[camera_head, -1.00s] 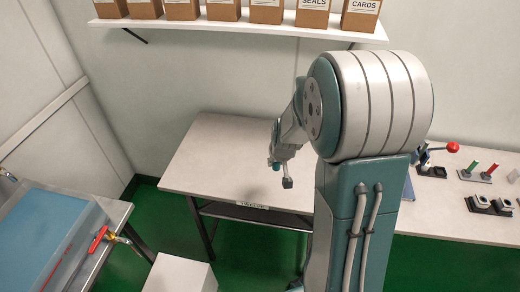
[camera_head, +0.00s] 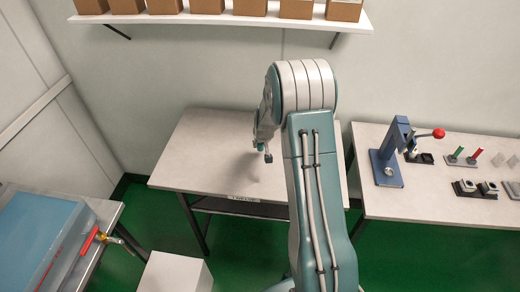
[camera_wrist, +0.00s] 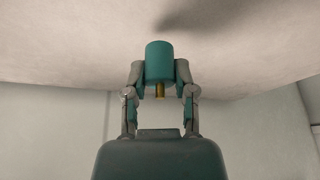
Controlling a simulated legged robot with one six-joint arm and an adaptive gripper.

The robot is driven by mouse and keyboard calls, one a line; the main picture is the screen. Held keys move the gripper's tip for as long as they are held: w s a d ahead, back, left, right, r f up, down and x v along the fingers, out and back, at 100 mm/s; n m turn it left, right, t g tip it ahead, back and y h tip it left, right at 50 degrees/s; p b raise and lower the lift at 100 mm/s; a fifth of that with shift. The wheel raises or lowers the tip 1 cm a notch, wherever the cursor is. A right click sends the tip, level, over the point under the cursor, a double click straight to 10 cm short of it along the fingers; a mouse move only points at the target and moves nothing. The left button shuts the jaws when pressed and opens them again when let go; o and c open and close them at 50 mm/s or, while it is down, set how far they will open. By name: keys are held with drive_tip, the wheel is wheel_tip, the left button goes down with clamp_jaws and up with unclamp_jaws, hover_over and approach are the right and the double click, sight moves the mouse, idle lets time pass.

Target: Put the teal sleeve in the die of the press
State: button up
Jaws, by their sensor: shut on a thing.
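My gripper (camera_wrist: 159,78) is shut on the teal sleeve (camera_wrist: 159,62), a short teal cylinder with a thin brass pin sticking out of one end. In the head view my gripper (camera_head: 266,153) hangs over the middle table, well left of the press; the sleeve is too small there to make out clearly. The blue press (camera_head: 388,158) stands at the left end of the right-hand table, with a pale round die (camera_head: 393,173) on its base and a red-knobbed lever. Whether the die is empty is too small to tell.
The middle table (camera_head: 195,170) is bare around my gripper. A shelf (camera_head: 230,18) bears boxes.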

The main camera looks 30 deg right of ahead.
sight(260, 150)
drive_tip(key=shift+w+f, duration=0.2)
drive_tip(key=shift+f, duration=0.1)
wheel_tip(260, 150, down, 3)
drive_tip(key=shift+w+d+f, duration=0.1)
drive_tip(key=shift+w, duration=0.05)
drive_tip(key=o, duration=0.9)
drive_tip(key=shift+f, duration=0.1)
